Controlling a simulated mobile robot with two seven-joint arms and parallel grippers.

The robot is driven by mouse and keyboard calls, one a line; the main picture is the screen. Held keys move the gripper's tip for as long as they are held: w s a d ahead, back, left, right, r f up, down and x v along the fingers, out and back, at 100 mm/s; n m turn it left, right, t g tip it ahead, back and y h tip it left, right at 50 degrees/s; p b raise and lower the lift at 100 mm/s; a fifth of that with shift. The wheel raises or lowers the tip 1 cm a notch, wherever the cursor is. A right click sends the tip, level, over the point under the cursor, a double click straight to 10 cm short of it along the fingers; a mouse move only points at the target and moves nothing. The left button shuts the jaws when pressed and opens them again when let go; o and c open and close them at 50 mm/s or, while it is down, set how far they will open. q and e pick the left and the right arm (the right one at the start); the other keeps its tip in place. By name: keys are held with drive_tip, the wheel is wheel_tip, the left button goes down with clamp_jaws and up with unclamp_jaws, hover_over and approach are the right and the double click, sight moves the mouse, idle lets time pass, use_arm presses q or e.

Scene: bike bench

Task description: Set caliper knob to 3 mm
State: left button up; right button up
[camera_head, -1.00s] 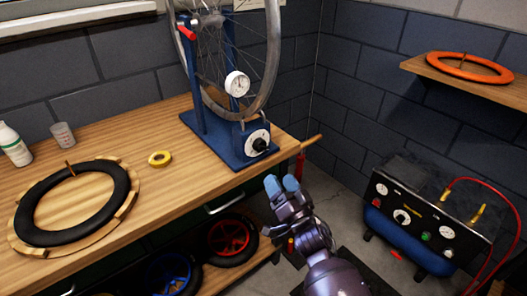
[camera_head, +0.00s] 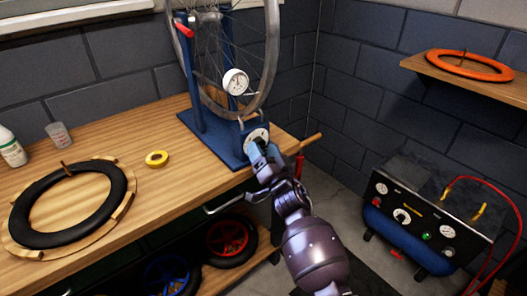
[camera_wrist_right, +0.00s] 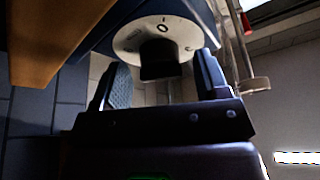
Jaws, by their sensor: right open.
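The caliper knob (camera_wrist_right: 160,62) is black and sits on a round white dial (camera_wrist_right: 128,40) with dark marks. The dial also shows in the head view (camera_head: 256,134), on the front of the blue truing stand (camera_head: 200,138). In the head view my gripper covers most of the knob. My right gripper (camera_head: 262,152) is at the dial. In the wrist view its two fingers (camera_wrist_right: 155,82) are apart, one on each side of the knob, with a gap to it; it is open and empty. I cannot read the knob's setting. My left gripper is not in view.
The wooden bench (camera_head: 120,140) carries a black tire (camera_head: 112,205), yellow tape roll (camera_head: 157,158) and measuring cup (camera_head: 60,134). A spoked wheel (camera_head: 271,60) and dial gauge (camera_head: 236,82) are above the knob. A blue compressor (camera_head: 395,235) stands on the floor at right.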

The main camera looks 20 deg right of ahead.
drive_tip(key=shift+c, duration=0.3)
drive_tip(key=c, duration=0.9)
drive_tip(key=shift+o, duration=0.2)
